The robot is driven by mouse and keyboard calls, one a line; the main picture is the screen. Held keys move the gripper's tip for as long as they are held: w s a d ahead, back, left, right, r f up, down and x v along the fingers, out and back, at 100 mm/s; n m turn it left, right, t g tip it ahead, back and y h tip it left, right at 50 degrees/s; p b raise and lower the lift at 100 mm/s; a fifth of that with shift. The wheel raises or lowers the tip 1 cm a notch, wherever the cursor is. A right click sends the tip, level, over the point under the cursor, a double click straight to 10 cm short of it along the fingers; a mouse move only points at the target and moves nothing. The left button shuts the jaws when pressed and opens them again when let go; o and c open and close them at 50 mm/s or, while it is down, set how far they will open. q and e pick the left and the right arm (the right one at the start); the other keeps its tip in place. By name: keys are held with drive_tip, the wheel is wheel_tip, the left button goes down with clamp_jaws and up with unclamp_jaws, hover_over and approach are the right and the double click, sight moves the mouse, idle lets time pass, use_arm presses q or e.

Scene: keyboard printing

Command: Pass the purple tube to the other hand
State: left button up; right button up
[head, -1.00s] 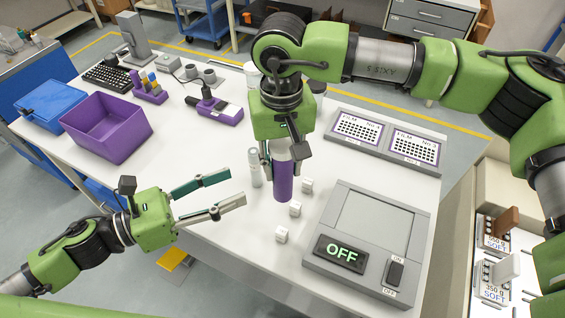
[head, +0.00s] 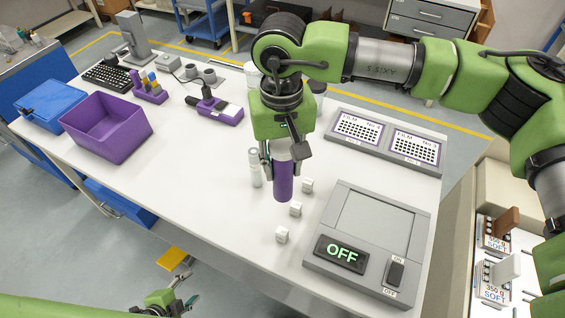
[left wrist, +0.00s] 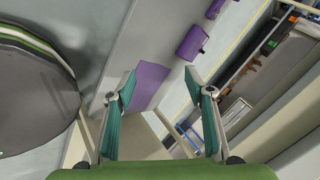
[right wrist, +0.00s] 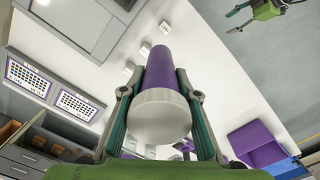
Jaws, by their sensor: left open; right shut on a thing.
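The purple tube (head: 283,182) hangs roughly upright under my right gripper (head: 281,150), above the white table. In the right wrist view, the tube (right wrist: 160,75) is between the two fingers, with its white cap (right wrist: 158,115) toward the camera. My right gripper is shut on it. My left gripper (head: 188,291) is low at the bottom of the head view, off the table's front edge, far from the tube. It is open and empty, and its spread fingers show in the left wrist view (left wrist: 163,95).
A purple bin (head: 106,132) and a blue box (head: 52,107) are at the table's left. Small white cubes (head: 295,208) and a white-capped vial (head: 254,170) stand near the tube. A grey device (head: 325,272) reading OFF sits at right. The table's front middle is clear.

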use_arm(q)
drive_tip(key=s+f+n+g+y, duration=0.25)
drive_tip(key=s+f+n, duration=0.45)
drive_tip(key=s+f, duration=0.35)
drive_tip(key=s+d+f+n+g, duration=0.2)
drive_tip(key=s+d+f, duration=0.1)
drive_tip(key=s, duration=0.3)
drive_tip(key=s+d+f+n+g, duration=0.2)
drive_tip(key=s+d+f+n, duration=0.1)
drive_tip(key=s, duration=0.4)
drive_tip(key=shift+d+n, duration=0.3)
drive_tip(key=shift+d, duration=0.55)
drive_tip(key=shift+h, duration=0.25)
